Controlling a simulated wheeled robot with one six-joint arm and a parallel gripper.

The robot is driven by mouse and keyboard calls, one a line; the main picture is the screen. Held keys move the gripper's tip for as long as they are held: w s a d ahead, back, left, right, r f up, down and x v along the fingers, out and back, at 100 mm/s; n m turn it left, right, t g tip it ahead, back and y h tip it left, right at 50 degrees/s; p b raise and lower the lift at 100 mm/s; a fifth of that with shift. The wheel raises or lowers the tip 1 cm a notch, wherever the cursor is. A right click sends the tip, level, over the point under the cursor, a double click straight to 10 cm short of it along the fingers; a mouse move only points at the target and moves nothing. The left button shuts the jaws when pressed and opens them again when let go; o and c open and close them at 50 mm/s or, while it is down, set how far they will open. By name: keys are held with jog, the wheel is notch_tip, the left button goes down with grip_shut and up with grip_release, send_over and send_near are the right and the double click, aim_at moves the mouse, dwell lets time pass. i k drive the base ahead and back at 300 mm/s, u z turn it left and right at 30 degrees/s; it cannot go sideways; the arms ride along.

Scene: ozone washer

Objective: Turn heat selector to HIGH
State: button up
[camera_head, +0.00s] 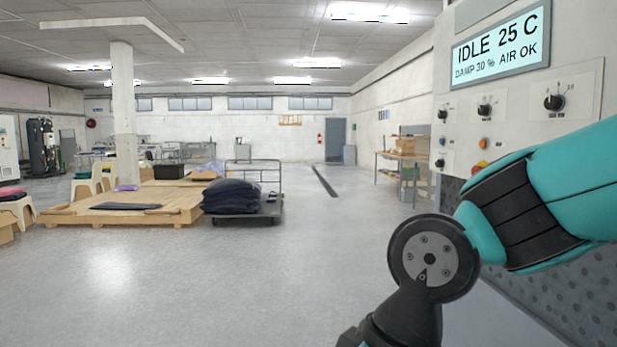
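The control panel (510,107) stands at the right, with a display (500,47) reading "IDLE 25 C", "DAMP 30 %" and "AIR OK". It carries several black knobs: a large one at the right (554,102), one in the middle (484,111), one at upper left (442,114) and one at lower left (440,162). Their labels are too small to read, so I cannot tell which is the heat selector or where it points. My teal and black arm crosses in front of the panel's lower right. My gripper is outside the view.
An orange button (485,142) and a red button (482,169) sit low on the panel, close to my arm. A cart with dark sacks (232,196) and a wooden platform (120,210) stand at left. The floor (300,270) ahead is clear.

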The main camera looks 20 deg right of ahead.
aim_at(442, 114)
jog(key=u, duration=0.05)
jog(key=i, duration=2.1)
jog(key=z, duration=0.35)
